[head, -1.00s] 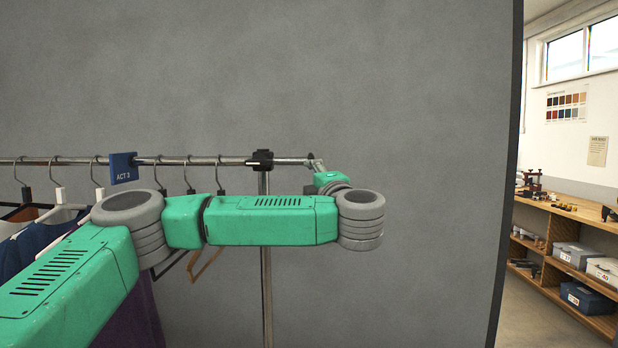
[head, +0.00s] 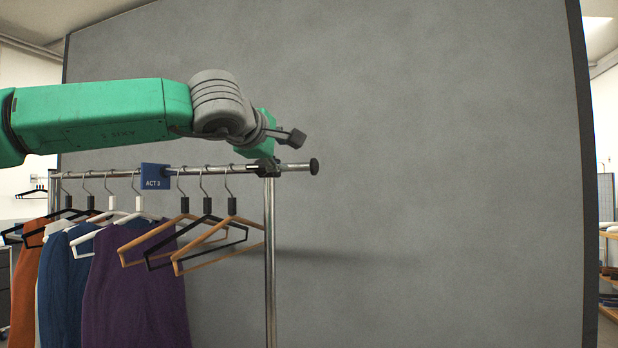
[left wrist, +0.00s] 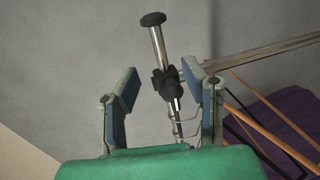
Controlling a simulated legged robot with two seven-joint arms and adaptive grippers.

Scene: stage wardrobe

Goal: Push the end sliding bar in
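The end sliding bar (head: 295,167) is a short chrome tube with a black round cap (head: 314,166). It sticks out to the right of a black clamp (head: 264,167) on top of the rack's chrome post. My left gripper (head: 287,138) is just above the bar, near the clamp. In the left wrist view the bar (left wrist: 157,42) and its cap (left wrist: 152,19) lie beyond the gripper (left wrist: 159,72). The two blue-grey fingers stand apart, with the clamp (left wrist: 165,82) seen between them and nothing held. Contact with the bar does not show. My right gripper is out of view.
Left of the clamp, the rail (head: 110,173) carries a blue "ACT 3" sign (head: 155,177), several hangers and garments such as a purple one (head: 135,285). A grey panel (head: 430,150) stands behind. Space right of the cap is clear.

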